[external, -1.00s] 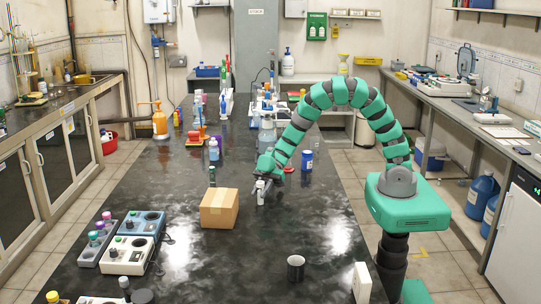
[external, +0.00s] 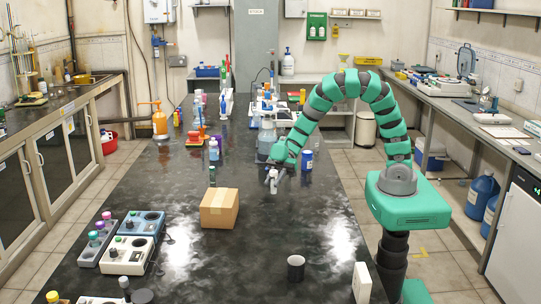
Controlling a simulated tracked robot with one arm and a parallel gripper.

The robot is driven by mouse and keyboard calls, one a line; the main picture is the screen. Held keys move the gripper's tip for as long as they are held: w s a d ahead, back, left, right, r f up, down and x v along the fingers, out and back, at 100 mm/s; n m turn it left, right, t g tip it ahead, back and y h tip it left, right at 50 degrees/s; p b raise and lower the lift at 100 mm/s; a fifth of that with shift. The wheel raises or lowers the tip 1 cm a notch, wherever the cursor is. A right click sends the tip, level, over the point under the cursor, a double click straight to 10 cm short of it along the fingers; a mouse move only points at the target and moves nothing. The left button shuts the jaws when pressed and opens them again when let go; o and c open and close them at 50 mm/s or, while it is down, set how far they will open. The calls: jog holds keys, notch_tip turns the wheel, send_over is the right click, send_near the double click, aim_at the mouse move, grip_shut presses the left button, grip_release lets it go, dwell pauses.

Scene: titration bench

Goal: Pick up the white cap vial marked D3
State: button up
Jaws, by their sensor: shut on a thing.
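My gripper (external: 272,181) is raised above the black bench top, to the right of and a little beyond a cardboard box. It is shut on a small pale vial (external: 273,187), which shows only as a light shape at the fingertips. Its marking is too small to read, and the fingers hide part of it.
The cardboard box (external: 219,208) stands near the middle of the bench (external: 230,262). A dark cup (external: 295,267) and a white box (external: 362,283) stand nearer the front. Lab devices (external: 130,255) are at left. Bottles, including a blue-labelled one (external: 307,160), stand behind my gripper.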

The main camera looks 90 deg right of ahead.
jog(key=s+d, duration=0.2)
jog(key=s, duration=0.6)
jog(key=shift+s+r, duration=0.2)
jog(key=shift+r, duration=0.2)
jog(key=shift+s+b, duration=0.1)
jog(key=shift+b, duration=0.25)
jog(key=s+b, duration=0.2)
jog(key=shift+d+r+b, duration=0.1)
jog(key=shift+r+b, duration=0.05)
jog(key=shift+b, duration=0.15)
